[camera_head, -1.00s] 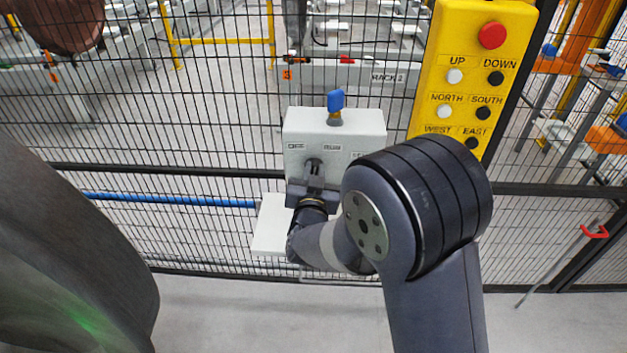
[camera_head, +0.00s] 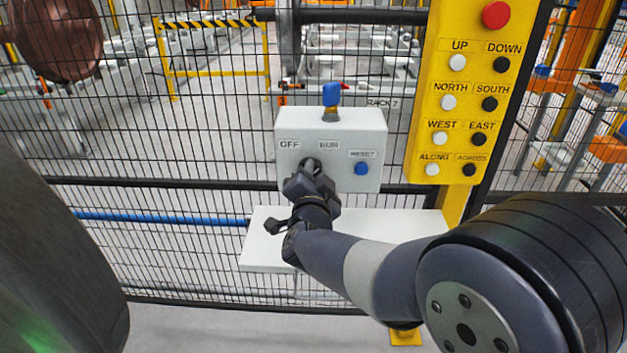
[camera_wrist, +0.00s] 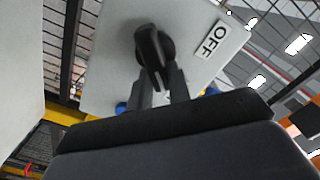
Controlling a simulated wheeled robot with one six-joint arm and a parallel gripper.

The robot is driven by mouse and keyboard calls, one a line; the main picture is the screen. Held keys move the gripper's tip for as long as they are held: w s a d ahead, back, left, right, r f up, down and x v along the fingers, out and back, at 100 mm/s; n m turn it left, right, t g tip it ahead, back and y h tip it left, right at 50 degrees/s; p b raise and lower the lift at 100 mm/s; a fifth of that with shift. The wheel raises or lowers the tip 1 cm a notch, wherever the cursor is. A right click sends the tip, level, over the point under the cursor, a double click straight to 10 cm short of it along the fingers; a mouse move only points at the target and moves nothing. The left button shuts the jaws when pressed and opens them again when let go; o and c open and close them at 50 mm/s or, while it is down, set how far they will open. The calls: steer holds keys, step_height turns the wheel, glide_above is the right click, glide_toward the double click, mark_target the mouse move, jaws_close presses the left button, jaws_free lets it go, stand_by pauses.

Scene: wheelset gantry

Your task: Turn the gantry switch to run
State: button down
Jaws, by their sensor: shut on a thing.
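The white switch box (camera_head: 330,128) is on the mesh fence in the head view, with OFF, RUN and RESET labels. Its dark switch knob (camera_head: 311,164) sits below and between OFF and RUN. My gripper (camera_head: 308,180) is at the knob from below and hides its lower part. In the wrist view my fingers (camera_wrist: 160,92) are shut around the lower end of the black knob (camera_wrist: 152,50). The OFF label (camera_wrist: 208,39) is to the right there, tilted. The exact knob angle is hard to tell.
A blue RESET button (camera_head: 361,169) is right of the knob, and a blue-capped part (camera_head: 331,94) stands on the box. A white shelf (camera_head: 390,222) lies below. A yellow button panel (camera_head: 470,95) with a red button is at right. Black mesh fence (camera_head: 180,150) surrounds these.

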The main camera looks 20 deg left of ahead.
stand_by(0.4)
steer(key=c, duration=1.3)
jaws_free()
steer(key=v, duration=1)
steer(key=shift+s, duration=0.4)
steer(key=x, duration=1)
steer(key=shift+w, duration=0.45)
steer(key=shift+p, duration=0.3)
